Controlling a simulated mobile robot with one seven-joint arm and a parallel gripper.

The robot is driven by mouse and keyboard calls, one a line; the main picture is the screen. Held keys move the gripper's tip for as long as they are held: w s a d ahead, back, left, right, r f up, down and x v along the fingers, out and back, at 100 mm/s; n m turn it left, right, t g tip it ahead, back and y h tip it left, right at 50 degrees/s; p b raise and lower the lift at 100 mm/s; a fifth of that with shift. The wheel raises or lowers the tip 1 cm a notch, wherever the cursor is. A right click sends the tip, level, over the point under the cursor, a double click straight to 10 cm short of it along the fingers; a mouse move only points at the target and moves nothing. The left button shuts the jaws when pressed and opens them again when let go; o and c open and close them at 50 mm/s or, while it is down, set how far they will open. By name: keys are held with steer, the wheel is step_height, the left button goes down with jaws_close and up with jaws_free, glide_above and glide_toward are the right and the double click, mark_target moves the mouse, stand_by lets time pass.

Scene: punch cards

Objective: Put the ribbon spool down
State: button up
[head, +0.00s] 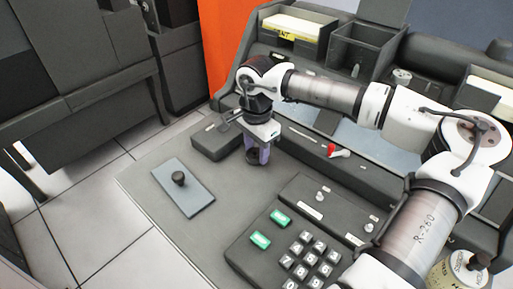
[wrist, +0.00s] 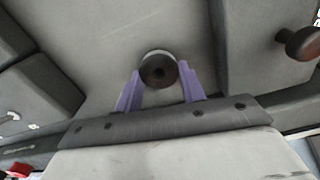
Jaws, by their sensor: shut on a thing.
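My gripper (head: 257,154) points down over the grey desk, with purple fingers. In the wrist view, the fingers (wrist: 160,88) stand on either side of a round black ribbon spool (wrist: 158,69) with a dark centre hole and a pale rim at its far edge. The gripper is shut on the spool. In the head view the spool is mostly hidden by the fingers; a dark bit (head: 252,160) shows at their tips. It is low over the desk; I cannot tell whether it touches the surface.
A blue-grey plate with a black knob (head: 178,179) lies on the desk to the left. A low dark block (head: 215,141) is just left of my gripper. A keypad (head: 308,262) with green keys is in front right. Bare desk (head: 222,210) lies between plate and keypad.

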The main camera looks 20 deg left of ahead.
mark_target(257, 152)
steer(key=o, duration=0.9)
steer(key=shift+f, duration=0.15)
steer(key=shift+o, duration=0.2)
step_height(257, 152, up, 12)
steer(key=shift+r+p, duration=0.2)
steer(key=shift+p, duration=0.2)
